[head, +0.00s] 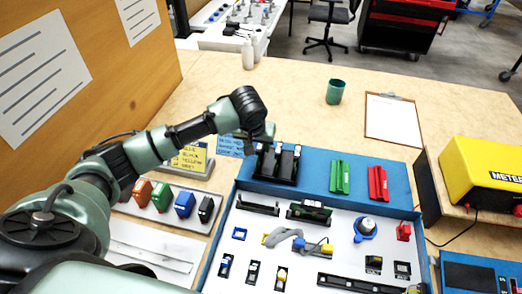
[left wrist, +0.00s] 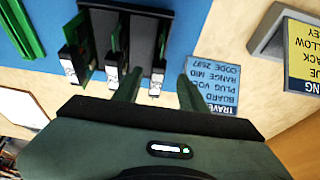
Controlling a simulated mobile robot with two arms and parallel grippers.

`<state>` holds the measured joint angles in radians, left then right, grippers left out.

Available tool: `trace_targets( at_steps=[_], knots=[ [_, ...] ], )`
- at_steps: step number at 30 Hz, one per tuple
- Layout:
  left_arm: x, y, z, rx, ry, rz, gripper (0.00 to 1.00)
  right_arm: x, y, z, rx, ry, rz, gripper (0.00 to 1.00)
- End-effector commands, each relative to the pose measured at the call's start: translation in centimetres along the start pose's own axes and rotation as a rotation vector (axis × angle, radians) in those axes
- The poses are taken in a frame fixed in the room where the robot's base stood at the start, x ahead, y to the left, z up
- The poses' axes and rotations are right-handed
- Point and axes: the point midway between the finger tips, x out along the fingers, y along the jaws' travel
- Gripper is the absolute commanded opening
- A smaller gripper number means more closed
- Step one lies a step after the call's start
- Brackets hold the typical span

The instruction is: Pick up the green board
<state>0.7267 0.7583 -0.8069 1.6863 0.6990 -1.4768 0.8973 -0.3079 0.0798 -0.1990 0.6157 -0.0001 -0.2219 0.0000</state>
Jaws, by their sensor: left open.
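A black rack (head: 270,178) stands at the back left of the blue-edged tray and holds upright boards with black and white parts. In the left wrist view the rack (left wrist: 137,8) holds several thin green boards seen nearly edge-on; a green board (left wrist: 83,50) is at left, and another slot with a white part (left wrist: 156,82) is at right. My left gripper (head: 264,133) is just above and behind the rack's left end. In the left wrist view its fingers (left wrist: 158,90) are apart, with the rightmost white part between them; contact cannot be told. My right gripper is not in view.
A green rail piece (head: 339,177) and a red one (head: 377,184) lie right of the rack. A blue note card (head: 231,146) stands beside my gripper. A green cup (head: 334,92), clipboard (head: 393,120) and yellow meter (head: 485,172) are farther right.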

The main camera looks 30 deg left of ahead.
Motion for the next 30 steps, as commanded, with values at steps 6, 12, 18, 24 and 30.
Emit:
trace_targets(
  at_steps=[6, 12, 18, 24, 30],
  knots=[
    [3.2, 0.3, 0.1, -0.001, -0.002, -0.001, 0.42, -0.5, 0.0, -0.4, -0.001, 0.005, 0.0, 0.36],
    [4.2, 0.3, 0.1, 0.001, 0.001, 0.0, 0.42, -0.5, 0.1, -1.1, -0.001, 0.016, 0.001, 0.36],
    [4.2, 0.3, 0.1, 0.001, 0.001, 0.0, 0.25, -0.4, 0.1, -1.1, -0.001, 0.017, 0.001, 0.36],
    [4.2, 0.3, 0.1, 0.001, 0.001, 0.0, 0.0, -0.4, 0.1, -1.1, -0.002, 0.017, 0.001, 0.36],
    [4.1, 0.3, 0.0, 0.001, 0.001, 0.001, 0.0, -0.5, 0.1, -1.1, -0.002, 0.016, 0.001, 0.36]
  ],
)
